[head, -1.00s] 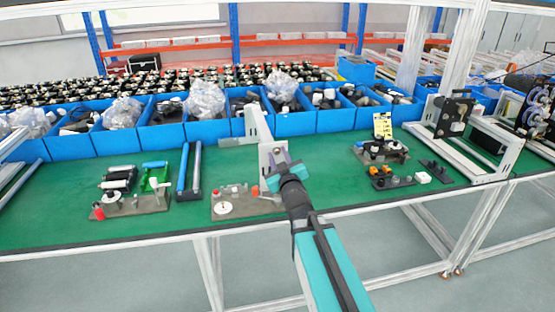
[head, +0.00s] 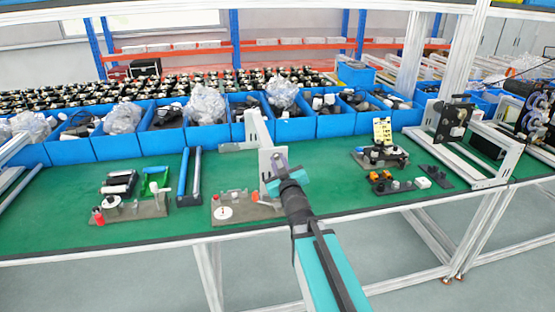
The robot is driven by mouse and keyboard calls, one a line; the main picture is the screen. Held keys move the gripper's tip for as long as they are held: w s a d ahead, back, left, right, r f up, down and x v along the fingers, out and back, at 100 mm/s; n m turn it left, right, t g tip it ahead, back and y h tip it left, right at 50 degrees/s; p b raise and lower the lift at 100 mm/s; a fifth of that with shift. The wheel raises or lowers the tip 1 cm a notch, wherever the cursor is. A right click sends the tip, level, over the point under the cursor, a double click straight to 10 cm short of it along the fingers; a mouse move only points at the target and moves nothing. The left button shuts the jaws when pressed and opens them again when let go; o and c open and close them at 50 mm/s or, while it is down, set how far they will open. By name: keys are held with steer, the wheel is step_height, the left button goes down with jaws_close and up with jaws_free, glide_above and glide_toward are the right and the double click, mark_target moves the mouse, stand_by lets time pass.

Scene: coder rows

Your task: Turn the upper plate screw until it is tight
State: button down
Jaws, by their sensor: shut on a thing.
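A light grey upright plate (head: 265,158) stands on the green bench near the middle of the head view. My gripper (head: 280,163) is at the plate's right side, its fingertips against or very near the plate's face. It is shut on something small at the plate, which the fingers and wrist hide. I cannot make out the upper plate screw itself. My arm comes up from the lower right and covers part of the bench behind it.
A grey fixture with a white disc (head: 224,213) lies just left of my gripper. Another fixture with black and orange parts (head: 383,155) stands to the right. Blue bins (head: 163,142) line the back of the green bench (head: 70,215). A metal frame (head: 500,160) stands at far right.

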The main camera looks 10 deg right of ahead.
steer(key=m+p, duration=0.3)
steer(key=m, duration=0.1)
steer(key=shift+r+m, duration=0.15)
steer(key=shift+m, duration=0.15)
steer(key=shift+m+p, duration=1.55)
steer(key=shift+m, duration=0.65)
steer(key=shift+f, duration=0.2)
steer(key=c, duration=1.8)
jaws_free()
steer(key=shift+f+b, duration=0.1)
steer(key=shift+b, duration=0.25)
